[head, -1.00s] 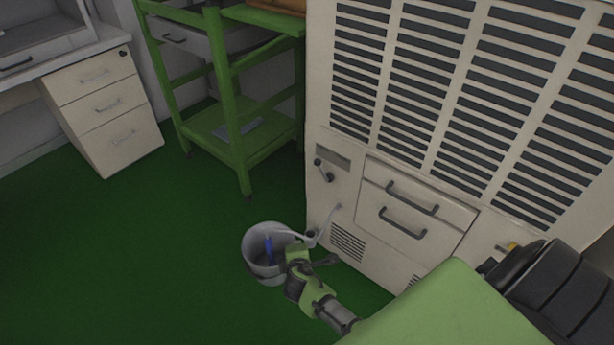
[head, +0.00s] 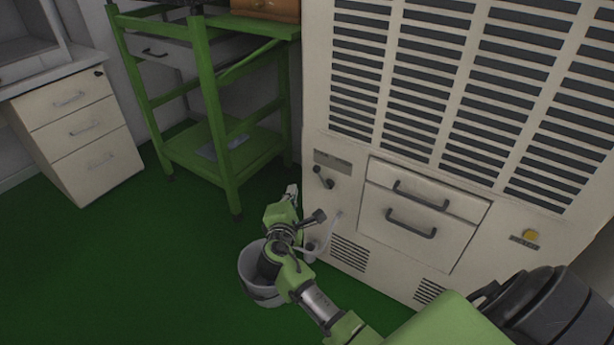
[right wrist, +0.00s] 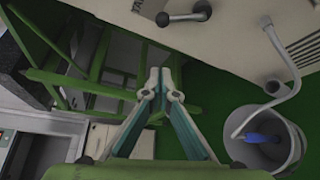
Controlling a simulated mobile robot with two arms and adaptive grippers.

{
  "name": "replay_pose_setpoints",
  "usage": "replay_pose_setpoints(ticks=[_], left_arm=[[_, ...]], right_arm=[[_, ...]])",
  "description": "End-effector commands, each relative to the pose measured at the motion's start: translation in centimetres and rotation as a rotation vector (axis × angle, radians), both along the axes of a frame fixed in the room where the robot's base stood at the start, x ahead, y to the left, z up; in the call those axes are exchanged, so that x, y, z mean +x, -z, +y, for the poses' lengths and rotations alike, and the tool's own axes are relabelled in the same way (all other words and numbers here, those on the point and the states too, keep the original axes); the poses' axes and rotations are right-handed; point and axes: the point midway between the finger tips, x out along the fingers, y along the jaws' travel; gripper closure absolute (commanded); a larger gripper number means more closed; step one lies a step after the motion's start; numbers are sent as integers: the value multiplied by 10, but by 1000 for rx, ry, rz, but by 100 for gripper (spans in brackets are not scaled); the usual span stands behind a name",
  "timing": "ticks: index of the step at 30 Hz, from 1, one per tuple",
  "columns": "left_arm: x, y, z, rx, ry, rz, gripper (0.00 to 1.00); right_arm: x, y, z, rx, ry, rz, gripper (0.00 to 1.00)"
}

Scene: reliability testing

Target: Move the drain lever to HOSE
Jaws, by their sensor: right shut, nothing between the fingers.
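The drain lever (head: 323,178) is a dark lever with round knobs on the front of the beige cabinet, just under a small label plate (head: 332,162). In the right wrist view the lever (right wrist: 184,16) lies above my fingertips, with part of the plate lettering (right wrist: 137,6) at the top edge; I cannot read it. My right gripper (head: 292,190) is left of the lever and a little lower in the head view, apart from it. In the right wrist view its fingers (right wrist: 162,78) are together and empty. My left gripper is not in view.
A grey bucket (head: 250,288) stands on the green floor under a bent white pipe (right wrist: 285,62), with a blue object (right wrist: 262,138) inside. A green cart (head: 224,150) stands left of the cabinet (head: 318,110). Drawer handles (head: 411,224) protrude from the cabinet front.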

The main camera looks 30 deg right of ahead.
Motion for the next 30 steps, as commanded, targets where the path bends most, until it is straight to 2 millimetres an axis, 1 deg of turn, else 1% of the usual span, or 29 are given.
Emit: replay_pose_setpoints(ticks=[5,9,16,17,18,20,21,24,30], left_arm=[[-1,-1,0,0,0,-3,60],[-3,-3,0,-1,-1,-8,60],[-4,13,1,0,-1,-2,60],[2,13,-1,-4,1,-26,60],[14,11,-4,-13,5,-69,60],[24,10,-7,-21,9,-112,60],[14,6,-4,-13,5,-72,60],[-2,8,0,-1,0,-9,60],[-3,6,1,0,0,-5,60]], right_arm=[[8,3,-6,-1,0,-1,100],[26,9,-22,-1,2,-2,100],[62,19,-51,0,1,0,100],[66,20,-54,-1,2,0,100],[72,22,-59,0,1,0,100],[79,23,-65,1,0,-1,100],[70,17,-67,2,1,1,100],[60,11,-73,1,1,0,100],[48,6,-81,2,0,0,100]])
